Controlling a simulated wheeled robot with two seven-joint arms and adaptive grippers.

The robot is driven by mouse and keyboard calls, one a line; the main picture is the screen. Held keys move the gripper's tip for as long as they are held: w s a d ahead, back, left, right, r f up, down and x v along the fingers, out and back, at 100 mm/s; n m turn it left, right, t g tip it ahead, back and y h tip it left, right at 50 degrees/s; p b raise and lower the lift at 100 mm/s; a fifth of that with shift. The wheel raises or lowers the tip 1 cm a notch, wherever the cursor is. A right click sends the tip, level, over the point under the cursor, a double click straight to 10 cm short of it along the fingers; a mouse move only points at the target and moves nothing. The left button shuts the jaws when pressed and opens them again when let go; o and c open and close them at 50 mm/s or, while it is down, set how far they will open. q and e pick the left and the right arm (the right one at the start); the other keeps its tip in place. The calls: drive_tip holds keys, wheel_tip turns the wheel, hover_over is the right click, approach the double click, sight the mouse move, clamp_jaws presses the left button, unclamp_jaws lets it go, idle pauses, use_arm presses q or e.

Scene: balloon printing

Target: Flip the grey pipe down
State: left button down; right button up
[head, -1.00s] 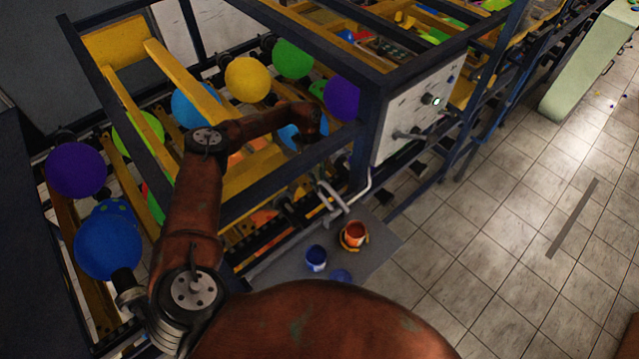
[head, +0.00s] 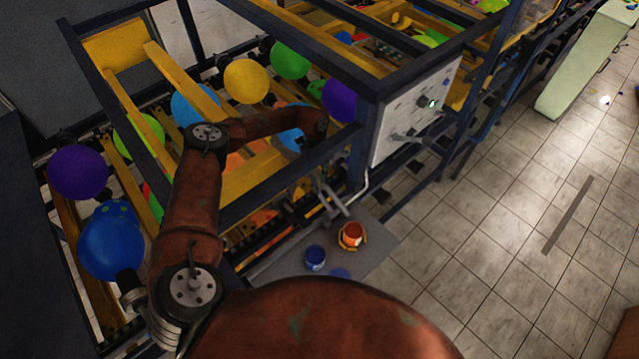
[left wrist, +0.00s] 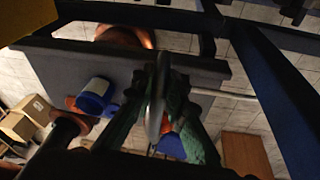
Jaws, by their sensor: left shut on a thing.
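In the head view the grey pipe (head: 336,198) is at the front edge of the dark-framed machine, slanting out over the mat. My left arm reaches over the front rail, and its hand is largely hidden there among the frame bars. In the left wrist view my left gripper (left wrist: 162,92) has its two greenish fingers closed in on a grey curved pipe (left wrist: 157,112). The pipe stands between the fingers, and its lower end is hard to make out. My right gripper is out of view.
A blue bucket (head: 315,257) and an orange bucket (head: 352,236) stand on a grey mat (head: 378,248) below the pipe. Balloons, including a yellow one (head: 246,81), fill the machine. A white control panel (head: 408,115) is at its corner.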

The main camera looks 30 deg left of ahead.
use_arm(q)
drive_tip(key=c, duration=1.9)
unclamp_jaws()
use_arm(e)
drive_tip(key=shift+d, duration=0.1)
